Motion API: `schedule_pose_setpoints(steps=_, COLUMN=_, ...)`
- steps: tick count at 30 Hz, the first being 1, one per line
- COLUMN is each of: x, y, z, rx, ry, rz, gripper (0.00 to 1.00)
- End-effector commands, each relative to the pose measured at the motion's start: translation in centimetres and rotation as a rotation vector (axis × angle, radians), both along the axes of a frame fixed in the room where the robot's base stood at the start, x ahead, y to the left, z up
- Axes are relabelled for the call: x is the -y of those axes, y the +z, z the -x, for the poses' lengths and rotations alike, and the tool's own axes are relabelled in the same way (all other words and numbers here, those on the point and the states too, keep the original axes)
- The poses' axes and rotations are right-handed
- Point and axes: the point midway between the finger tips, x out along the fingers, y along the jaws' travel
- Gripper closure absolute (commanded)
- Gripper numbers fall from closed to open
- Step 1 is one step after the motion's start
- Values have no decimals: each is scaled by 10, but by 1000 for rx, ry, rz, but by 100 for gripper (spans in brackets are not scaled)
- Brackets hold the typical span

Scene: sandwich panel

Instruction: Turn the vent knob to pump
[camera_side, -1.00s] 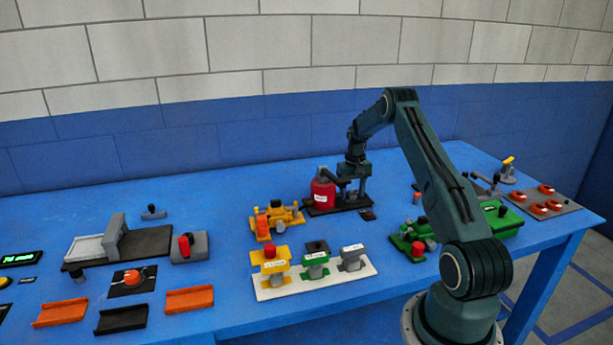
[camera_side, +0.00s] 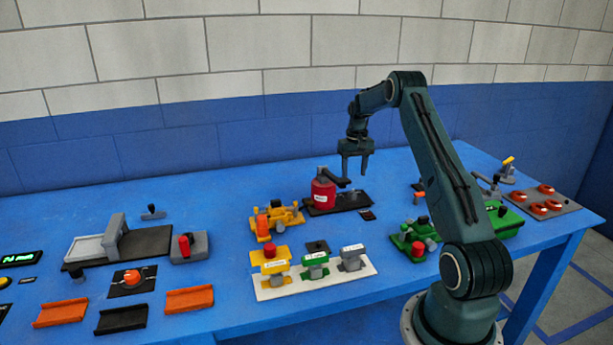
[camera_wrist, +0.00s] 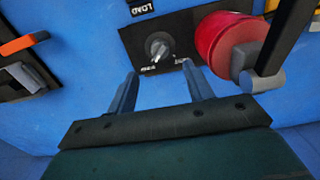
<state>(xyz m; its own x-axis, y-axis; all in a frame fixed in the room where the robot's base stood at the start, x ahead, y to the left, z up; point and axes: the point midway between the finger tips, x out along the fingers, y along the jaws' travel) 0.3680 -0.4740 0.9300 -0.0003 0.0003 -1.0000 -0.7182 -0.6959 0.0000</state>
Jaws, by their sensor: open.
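The grey vent knob (camera_wrist: 158,47) sits on a black base plate (camera_wrist: 132,38) beside a red canister (camera_wrist: 226,42) in the wrist view. Two small white labels lie below it, too small to read surely. Its pale ridge seems to slant towards the lower-left label. In the side view the plate (camera_side: 362,199) and canister (camera_side: 322,193) stand near the table's middle; the knob is hard to make out there. My gripper (camera_side: 355,167) is open and empty, pointing down above the plate. Its fingers (camera_wrist: 160,72) show apart, just below the knob in the wrist view, touching nothing.
A black lever arm with a grey end (camera_wrist: 248,80) crosses the canister, close to my right finger in the wrist view. A yellow-orange fixture (camera_side: 278,220) stands left of the plate, a green fixture (camera_side: 414,240) to the right, and a white button base (camera_side: 340,284) in front.

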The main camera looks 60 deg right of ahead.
Motion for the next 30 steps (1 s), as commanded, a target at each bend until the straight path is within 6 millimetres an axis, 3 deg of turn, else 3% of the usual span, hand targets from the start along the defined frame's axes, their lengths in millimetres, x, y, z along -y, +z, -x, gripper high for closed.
schedule_pose_setpoints(steps=6, x=0, y=35, z=0, rx=1, ry=-1, rz=1, gripper=48)
schedule_pose_setpoints(steps=12, x=0, y=52, z=0, rx=1, ry=-1, rz=1, gripper=48)
schedule_pose_setpoints(steps=30, x=-6, y=63, z=-3, rx=3, ry=9, rz=5, gripper=48)
